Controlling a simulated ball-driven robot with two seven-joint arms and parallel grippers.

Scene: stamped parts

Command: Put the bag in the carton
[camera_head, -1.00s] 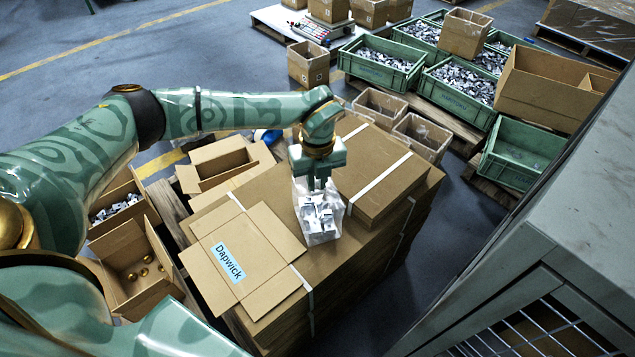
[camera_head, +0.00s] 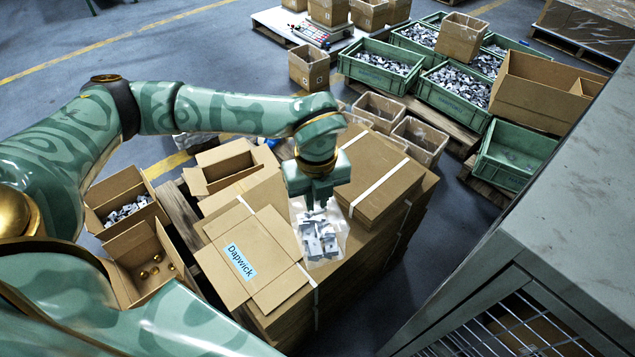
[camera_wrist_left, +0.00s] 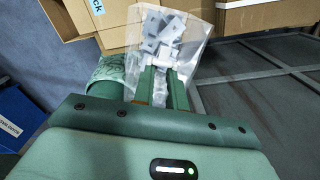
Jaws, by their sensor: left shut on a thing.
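The bag (camera_head: 322,240) is clear plastic with several grey metal parts inside. My left gripper (camera_head: 316,202) is shut on the top of the bag, which hangs beneath it above the stacked cardboard. In the left wrist view the bag (camera_wrist_left: 165,42) shows beyond the fingers of the gripper (camera_wrist_left: 163,78). A cardboard piece labelled Dapwick (camera_head: 225,268) lies on the stack just left of the bag. Open cartons stand left of the stack: one with grey parts (camera_head: 148,212), one with gold balls (camera_head: 118,268), and one that looks empty (camera_head: 228,170). I cannot tell which carton the task means. The right gripper is out of view.
A strapped cardboard stack (camera_head: 385,180) stands under and behind the bag. Green crates of metal parts (camera_head: 455,90) stand on pallets at the back right. A grey cabinet (camera_head: 540,225) fills the right side. Bare floor lies at the upper left.

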